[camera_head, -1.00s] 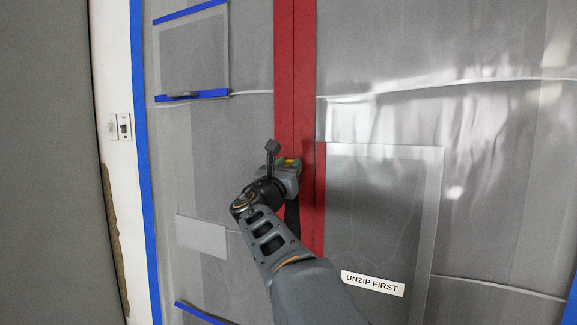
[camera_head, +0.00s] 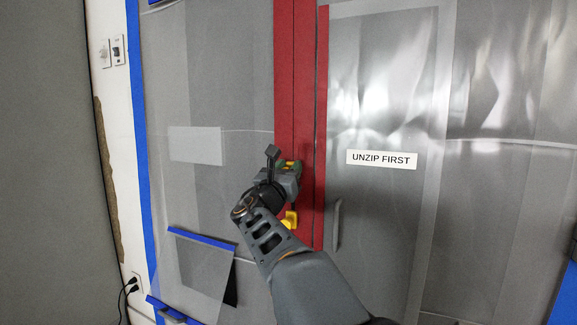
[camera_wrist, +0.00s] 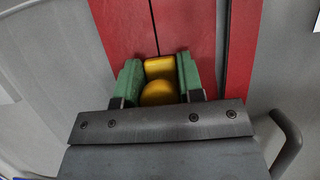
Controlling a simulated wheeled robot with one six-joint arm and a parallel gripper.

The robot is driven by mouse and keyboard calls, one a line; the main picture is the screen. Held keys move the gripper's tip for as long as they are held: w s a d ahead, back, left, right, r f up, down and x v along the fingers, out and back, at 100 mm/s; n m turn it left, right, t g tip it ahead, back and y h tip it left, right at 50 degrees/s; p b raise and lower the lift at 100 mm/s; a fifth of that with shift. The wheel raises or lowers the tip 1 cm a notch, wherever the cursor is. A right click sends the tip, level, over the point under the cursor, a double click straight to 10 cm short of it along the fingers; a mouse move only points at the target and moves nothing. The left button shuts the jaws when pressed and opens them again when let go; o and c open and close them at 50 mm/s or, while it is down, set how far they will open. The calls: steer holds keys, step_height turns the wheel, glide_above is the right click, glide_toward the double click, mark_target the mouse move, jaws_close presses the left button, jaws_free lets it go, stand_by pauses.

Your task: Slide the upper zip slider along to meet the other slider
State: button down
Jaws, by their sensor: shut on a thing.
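The red zip strip (camera_head: 305,60) runs down the grey plastic sheet with a thin seam in its middle. My gripper (camera_head: 288,166) is shut on the yellow upper slider, which sits on this seam. In the wrist view, the green fingertips of my gripper (camera_wrist: 158,82) stand on both sides of the yellow upper slider (camera_wrist: 160,70). The other slider (camera_head: 289,218), also yellow, shows a short way below my gripper in the head view, partly hidden by my arm. A small gap separates the two.
A sign reading UNZIP FIRST (camera_head: 381,160) is on the sheet to the right. A grey handle (camera_head: 336,224) stands out right of the strip and shows in the wrist view (camera_wrist: 287,140). A blue-taped flap (camera_head: 205,270) hangs at lower left.

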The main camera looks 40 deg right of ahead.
steer(key=shift+f+b, duration=1.15)
steer(key=shift+f, duration=0.95)
steer(key=c, duration=0.8)
jaws_free()
steer(key=v, duration=1.4)
steer(key=shift+p, duration=0.4)
